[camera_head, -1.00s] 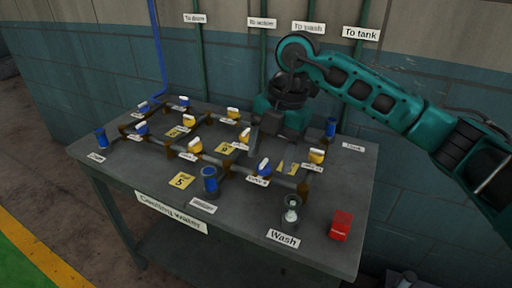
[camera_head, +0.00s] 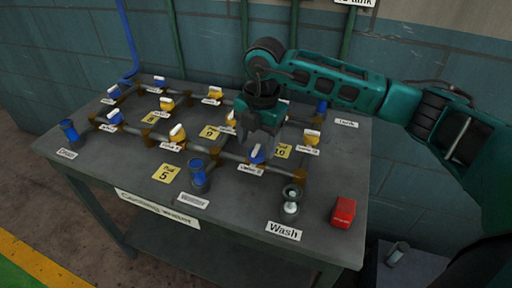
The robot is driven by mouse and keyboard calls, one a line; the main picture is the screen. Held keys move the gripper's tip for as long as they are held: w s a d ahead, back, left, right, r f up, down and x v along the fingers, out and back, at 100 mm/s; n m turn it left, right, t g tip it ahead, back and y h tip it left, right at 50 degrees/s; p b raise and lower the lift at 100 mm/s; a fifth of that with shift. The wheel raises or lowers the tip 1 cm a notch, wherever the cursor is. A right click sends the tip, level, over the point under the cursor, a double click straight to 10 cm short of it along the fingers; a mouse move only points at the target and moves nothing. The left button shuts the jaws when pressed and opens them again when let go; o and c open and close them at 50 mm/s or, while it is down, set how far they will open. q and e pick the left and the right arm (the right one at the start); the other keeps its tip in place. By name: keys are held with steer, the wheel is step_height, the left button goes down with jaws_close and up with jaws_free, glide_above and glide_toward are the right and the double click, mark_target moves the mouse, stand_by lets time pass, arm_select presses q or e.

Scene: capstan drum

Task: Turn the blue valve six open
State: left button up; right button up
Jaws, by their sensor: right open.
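Several blue valves with white handles sit on the pipework of the grey table (camera_head: 150,200). One blue valve (camera_head: 257,155) is on the front pipe, right of the middle. Its small label (camera_head: 250,168) looks like valve 6, but is too small to read for sure. My right gripper (camera_head: 260,134) points down, open and empty, just above and behind this valve in the picture. I cannot tell how far apart they are. The gripper hides part of the pipes behind it. My left gripper is not in view.
Yellow valves (camera_head: 178,135) and (camera_head: 312,138) stand on the same pipes. Blue cylinders (camera_head: 199,177) and (camera_head: 321,110) rise from the table. A red box (camera_head: 343,212) and a Wash outlet (camera_head: 291,203) are at the front right.

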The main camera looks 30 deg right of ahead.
mark_target(256, 153)
step_height(256, 153, down, 2)
steer(key=shift+w+f, duration=0.1)
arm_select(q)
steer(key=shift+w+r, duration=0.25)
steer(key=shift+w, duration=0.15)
arm_select(e)
steer(key=shift+a+f, duration=0.1)
steer(key=shift+f, duration=0.25)
steer(key=shift+c, duration=0.2)
steer(key=c, duration=1)
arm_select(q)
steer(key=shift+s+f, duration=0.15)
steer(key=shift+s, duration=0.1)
